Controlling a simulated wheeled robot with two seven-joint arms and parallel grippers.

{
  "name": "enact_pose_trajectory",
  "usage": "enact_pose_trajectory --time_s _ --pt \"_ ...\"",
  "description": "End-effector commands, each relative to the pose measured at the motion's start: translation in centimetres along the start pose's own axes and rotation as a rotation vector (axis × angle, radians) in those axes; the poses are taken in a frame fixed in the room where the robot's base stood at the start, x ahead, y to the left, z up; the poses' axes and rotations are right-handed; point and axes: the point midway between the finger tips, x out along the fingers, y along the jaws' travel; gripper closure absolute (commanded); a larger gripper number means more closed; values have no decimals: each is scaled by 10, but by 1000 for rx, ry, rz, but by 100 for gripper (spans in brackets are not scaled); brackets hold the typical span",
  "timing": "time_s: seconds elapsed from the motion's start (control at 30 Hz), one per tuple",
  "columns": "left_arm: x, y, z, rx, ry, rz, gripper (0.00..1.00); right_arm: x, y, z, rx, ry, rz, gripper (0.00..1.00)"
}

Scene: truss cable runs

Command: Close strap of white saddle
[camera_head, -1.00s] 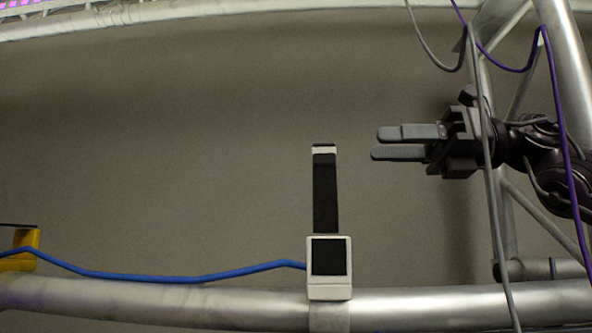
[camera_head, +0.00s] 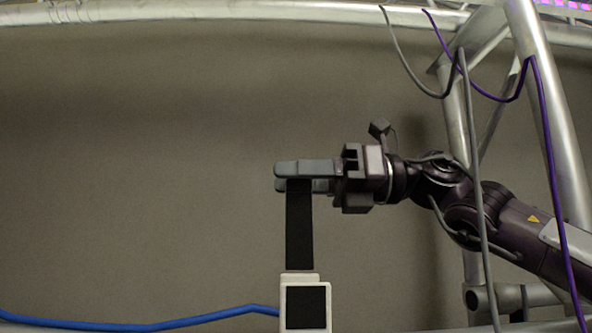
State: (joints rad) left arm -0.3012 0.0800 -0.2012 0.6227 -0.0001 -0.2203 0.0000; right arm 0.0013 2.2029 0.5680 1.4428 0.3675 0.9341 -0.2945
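The white saddle (camera_head: 284,308) is at the bottom centre, with a black square on its front. Its black strap (camera_head: 299,230) stands upright above it, and the saddle is open at the top. My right gripper (camera_head: 303,177) comes in from the right at the strap's upper end. One finger passes in front of the strap and the other shows behind it, on both sides. The strap's white tip is hidden by the front finger. I cannot tell whether the fingers press on the strap. My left gripper is not in view.
A blue cable (camera_head: 150,327) runs from the left to the saddle. Grey (camera_head: 474,150) and purple (camera_head: 548,150) cables hang at the right, in front of my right arm. Truss tubes (camera_head: 556,130) stand at the right. Left of the strap is clear.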

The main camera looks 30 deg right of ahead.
Motion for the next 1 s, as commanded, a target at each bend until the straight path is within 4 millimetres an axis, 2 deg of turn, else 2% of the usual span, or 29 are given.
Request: enact_pose_trajectory --time_s 0.23,0.5,0.83,1.0 --pt "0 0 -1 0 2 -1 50 1 0 0 0 0 0 65" --pt "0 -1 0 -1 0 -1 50 0 0 0 0 0 0 100" --pt "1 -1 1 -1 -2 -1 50 0 1 -1 -4 0 0 100" --pt "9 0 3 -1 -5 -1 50 -9 10 -3 -38 -1 1 100"
